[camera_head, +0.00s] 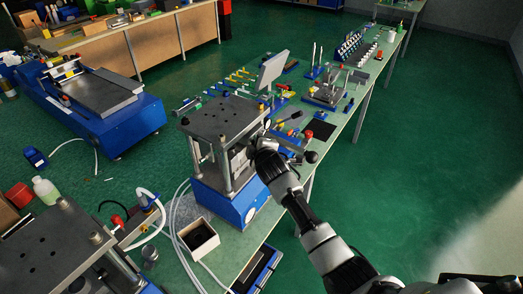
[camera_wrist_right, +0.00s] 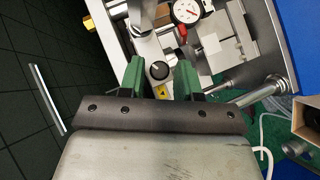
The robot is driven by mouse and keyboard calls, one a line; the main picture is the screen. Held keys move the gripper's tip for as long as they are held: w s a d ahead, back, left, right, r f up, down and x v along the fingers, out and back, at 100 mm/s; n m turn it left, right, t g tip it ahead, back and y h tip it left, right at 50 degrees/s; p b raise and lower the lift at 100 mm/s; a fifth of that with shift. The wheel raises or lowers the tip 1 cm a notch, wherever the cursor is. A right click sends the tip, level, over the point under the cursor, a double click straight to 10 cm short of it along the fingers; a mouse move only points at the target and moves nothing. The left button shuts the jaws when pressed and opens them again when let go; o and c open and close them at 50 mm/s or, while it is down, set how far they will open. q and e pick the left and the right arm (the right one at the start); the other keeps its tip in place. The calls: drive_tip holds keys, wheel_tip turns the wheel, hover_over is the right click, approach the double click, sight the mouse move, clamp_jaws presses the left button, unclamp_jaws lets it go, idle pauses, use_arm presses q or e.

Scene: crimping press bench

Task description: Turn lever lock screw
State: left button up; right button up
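The press (camera_head: 225,165), with a dark top plate on steel columns and a blue base, stands on the green bench. My right arm reaches its right side in the head view, where its gripper (camera_head: 262,143) is small and its fingers are unclear. In the right wrist view, my right gripper (camera_wrist_right: 159,66) has two green fingers spread apart. A round black knob with a white pointer mark (camera_wrist_right: 158,69) shows between the fingers, with visible gaps on both sides. It may be the lock screw; I cannot tell for sure. My left gripper is not in view.
A dial gauge (camera_wrist_right: 187,12) and a small red part (camera_wrist_right: 182,33) lie just beyond the fingers. A yellow warning label (camera_wrist_right: 161,91) is beside the knob. A black ball-ended handle (camera_head: 312,157) sticks out near my arm. The green floor at right is clear.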

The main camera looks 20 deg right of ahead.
use_arm(q)
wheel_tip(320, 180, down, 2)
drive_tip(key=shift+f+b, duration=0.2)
drive_tip(key=shift+b, duration=0.95)
use_arm(e)
drive_tip(key=v, duration=1)
drive_tip(key=shift+s, duration=0.25)
